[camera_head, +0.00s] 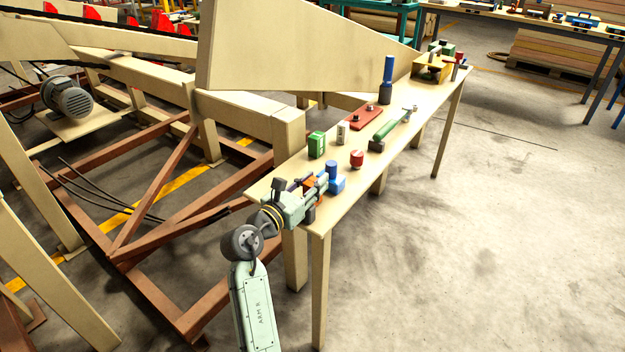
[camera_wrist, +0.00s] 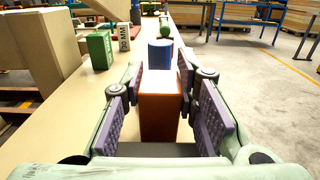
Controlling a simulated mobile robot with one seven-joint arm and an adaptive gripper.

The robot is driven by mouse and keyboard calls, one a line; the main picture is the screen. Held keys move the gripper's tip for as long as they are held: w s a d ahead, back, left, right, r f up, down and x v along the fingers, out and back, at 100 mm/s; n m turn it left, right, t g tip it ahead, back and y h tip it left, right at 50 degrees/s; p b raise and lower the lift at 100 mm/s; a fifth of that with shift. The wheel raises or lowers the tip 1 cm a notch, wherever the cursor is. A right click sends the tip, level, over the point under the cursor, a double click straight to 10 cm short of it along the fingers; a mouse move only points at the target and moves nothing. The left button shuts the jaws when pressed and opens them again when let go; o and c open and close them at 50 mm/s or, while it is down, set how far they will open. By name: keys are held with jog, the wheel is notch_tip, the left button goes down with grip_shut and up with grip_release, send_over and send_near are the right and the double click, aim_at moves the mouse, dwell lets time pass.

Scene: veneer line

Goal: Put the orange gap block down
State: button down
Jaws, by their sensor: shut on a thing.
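In the head view only a small orange patch of the block (camera_head: 311,184) shows behind the fingers. I cannot tell whether its base touches the tabletop.
A blue piece with a round top (camera_head: 334,178) stands just beyond the block. A green block (camera_head: 316,144), a pale block marked in MM (camera_head: 342,132) and a red round piece (camera_head: 357,158) stand farther along. Bare tabletop (camera_wrist: 70,120) lies left of my gripper.

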jog(key=c, duration=1.3)
grip_release()
jog(key=shift+f, duration=0.15)
jog(key=shift+r, duration=0.35)
jog(key=shift+s+a+r+b, duration=0.1)
jog(key=shift+s+r+b, duration=0.15)
jog(key=shift+b, duration=0.1)
jog(key=b+v, duration=0.1)
jog(key=v, duration=1)
jog(key=shift+s+a+r+b, duration=0.1)
jog(key=shift+s+a+b, duration=0.1)
jog(key=shift+b, duration=0.2)
